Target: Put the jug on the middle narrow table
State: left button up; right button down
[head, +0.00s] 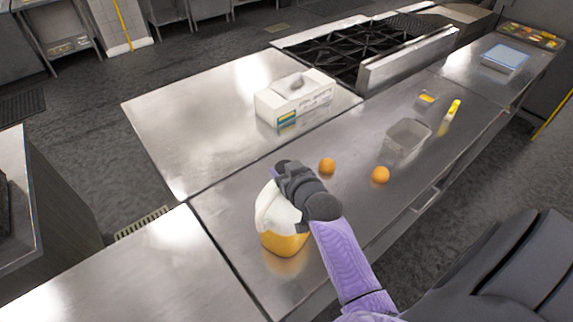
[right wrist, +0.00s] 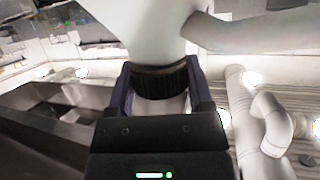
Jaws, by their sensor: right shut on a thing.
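The jug (head: 283,240), white above and orange-yellow below, is at the near left part of the long narrow steel table (head: 330,205). I cannot tell whether its base touches the steel or hangs just above it. My right gripper (head: 287,178) is shut on the top of the jug and hides part of it. In the right wrist view the fingers of my right gripper (right wrist: 162,85) close around a dark ribbed neck or cap (right wrist: 160,82) below the jug's white body (right wrist: 150,35). My left gripper is not in view.
Two oranges (head: 327,165) (head: 380,175), a clear container (head: 405,142) and a yellow-labelled item (head: 451,112) stand right of the jug. A white box (head: 294,100) sits on the wider counter behind. A stove (head: 365,52) is farther back. The near left counter (head: 140,275) is bare.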

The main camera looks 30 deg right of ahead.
jog(key=shift+r, duration=0.15)
grip_release()
jog(key=shift+s, duration=0.1)
jog(key=v, duration=1.2)
jog(key=s+a+f+n+g+y, duration=0.1)
jog(key=s+a+f+g, duration=0.15)
jog(key=f, duration=0.75)
jog(key=s+a+f+g+y, duration=0.1)
jog(key=s+a+f+g, duration=0.2)
jog(key=f, duration=0.7)
jog(key=s+a+f+n+g, duration=0.1)
jog(key=s+f+g, duration=0.2)
jog(key=s+f, duration=0.4)
jog(key=s+a+f+n+g, duration=0.1)
jog(key=s+f+g, duration=0.3)
jog(key=s, duration=0.9)
notch_tip(320, 180, down, 3)
jog(key=shift+s+f+n+y+p, duration=0.1)
jog(key=shift+s+n+y+p, duration=0.3)
jog(key=shift+n, duration=0.4)
